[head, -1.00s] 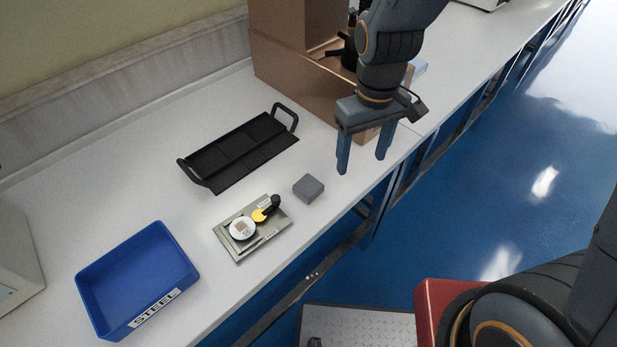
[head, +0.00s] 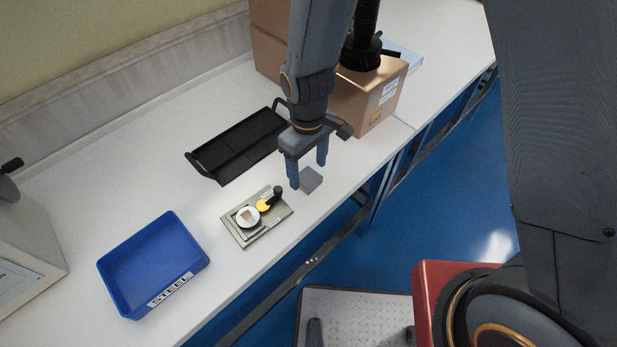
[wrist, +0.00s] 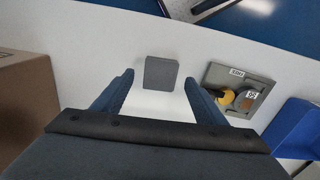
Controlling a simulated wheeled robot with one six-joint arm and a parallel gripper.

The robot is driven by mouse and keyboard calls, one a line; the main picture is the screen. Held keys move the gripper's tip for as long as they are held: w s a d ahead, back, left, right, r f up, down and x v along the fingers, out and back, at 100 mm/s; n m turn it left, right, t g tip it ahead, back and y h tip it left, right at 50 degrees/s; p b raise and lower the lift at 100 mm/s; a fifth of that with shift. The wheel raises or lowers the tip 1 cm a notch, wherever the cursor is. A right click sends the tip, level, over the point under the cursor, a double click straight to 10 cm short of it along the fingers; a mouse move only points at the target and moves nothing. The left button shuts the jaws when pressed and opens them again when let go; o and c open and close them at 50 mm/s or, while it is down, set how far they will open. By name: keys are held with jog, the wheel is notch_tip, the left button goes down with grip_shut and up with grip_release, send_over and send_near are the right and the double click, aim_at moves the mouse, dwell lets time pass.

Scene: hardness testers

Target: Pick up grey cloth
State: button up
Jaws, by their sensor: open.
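The grey cloth (head: 311,181) is a small, folded grey square lying on the white bench near its front edge. In the wrist view the cloth (wrist: 161,73) lies just beyond and between my fingertips. My gripper (head: 307,177) is open and points down, with its fingers above and beside the cloth in the head view. In the wrist view my gripper (wrist: 160,80) has its two fingers spread wide with nothing between them. One finger overlaps the cloth's edge in the head view, and I cannot tell whether they touch.
A grey plate (head: 257,222) with a dial and yellow piece lies left of the cloth. A blue STEEL bin (head: 150,262) stands further left. A black handled tray (head: 238,147) is behind. A cardboard box (head: 372,97) is at the back right. The bench's front edge is close.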

aim_at(308, 177)
jog(key=shift+f, duration=1.3)
jog(key=c, duration=1.1)
jog(key=shift+r, duration=0.2)
notch_tip(308, 177, up, 10)
jog(key=shift+f+b, duration=0.15)
jog(key=shift+b, duration=0.65)
